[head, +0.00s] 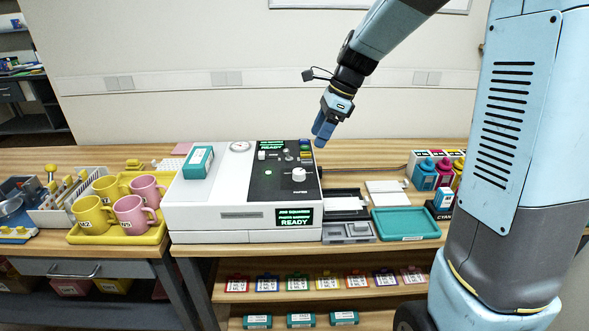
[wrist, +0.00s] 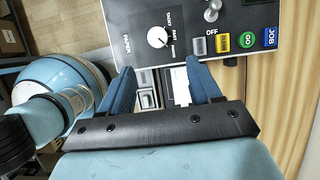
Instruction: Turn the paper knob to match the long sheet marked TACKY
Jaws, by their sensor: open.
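The white paper knob (head: 299,174) is on the black panel of the white press (head: 210,220), near its front right. In the wrist view the knob (wrist: 157,37) sits beyond my fingertips, with small labels along its right side, one reading TACKY. Its pointer seems to aim toward the lower right, but I cannot tell the setting surely. My gripper (head: 323,128) is open and empty above the back right of the press, apart from the knob; its fingers also show in the wrist view (wrist: 160,66). White sheets (head: 345,203) lie right of the press; I cannot read TACKY on them.
Several coloured buttons (wrist: 222,41) and a metal lever (wrist: 212,12) sit beside the knob. A teal box (head: 198,162) lies on the press. A yellow tray (head: 118,238) with mugs is left. A teal tray (head: 405,223) and ink bottles (head: 425,174) are right.

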